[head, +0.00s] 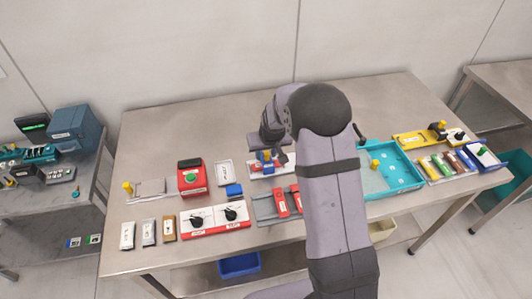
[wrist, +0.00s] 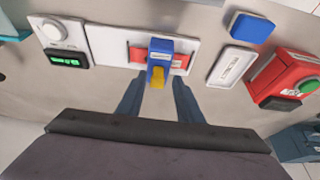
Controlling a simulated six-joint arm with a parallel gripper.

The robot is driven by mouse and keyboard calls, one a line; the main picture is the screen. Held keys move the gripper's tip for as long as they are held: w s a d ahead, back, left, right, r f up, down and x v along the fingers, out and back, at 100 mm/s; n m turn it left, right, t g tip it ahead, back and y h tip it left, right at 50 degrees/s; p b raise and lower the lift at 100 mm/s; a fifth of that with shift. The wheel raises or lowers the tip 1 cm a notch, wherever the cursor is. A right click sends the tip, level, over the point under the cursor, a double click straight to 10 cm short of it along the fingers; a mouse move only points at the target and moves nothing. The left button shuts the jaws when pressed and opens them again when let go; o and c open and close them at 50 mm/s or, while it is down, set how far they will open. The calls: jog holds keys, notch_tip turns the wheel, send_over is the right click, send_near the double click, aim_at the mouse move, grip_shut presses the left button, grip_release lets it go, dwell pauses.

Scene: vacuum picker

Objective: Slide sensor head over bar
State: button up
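My gripper (wrist: 158,82) is open. The yellow tab appears between its fingertips, with a gap visible on each side. In the head view the blue block (head: 266,156) is small and partly hidden by my gripper (head: 277,152).
A white tray (wrist: 233,65), a loose blue block (wrist: 251,27) and a red box with a green button (wrist: 285,76) stand to the right in the wrist view. A white dial unit (wrist: 62,31) with a green display stands to the left. A teal tray (head: 407,190) lies right in the head view.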

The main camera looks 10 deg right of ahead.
aim_at(267, 168)
jog(key=b+v, duration=0.2)
jog(key=v, duration=0.5)
jog(key=shift+s+a, duration=0.1)
dwell(0.5)
jog(key=s+f+g, duration=0.1)
jog(key=s+f, duration=0.1)
jog(key=s, duration=0.1)
jog(key=s+f+g, duration=0.1)
jog(key=s+f, duration=0.1)
jog(key=s, duration=0.2)
jog(key=s+f+g, duration=0.1)
jog(key=s+f, duration=0.1)
jog(key=s, duration=0.2)
jog(key=shift+s+g, duration=0.2)
jog(key=shift+g, duration=0.7)
jog(key=s, duration=0.5)
jog(key=shift+s+a+f, duration=0.15)
jog(key=shift+s+f, duration=0.25)
jog(key=s+r, duration=0.5)
jog(key=s, duration=0.7)
jog(key=shift+a, duration=0.3)
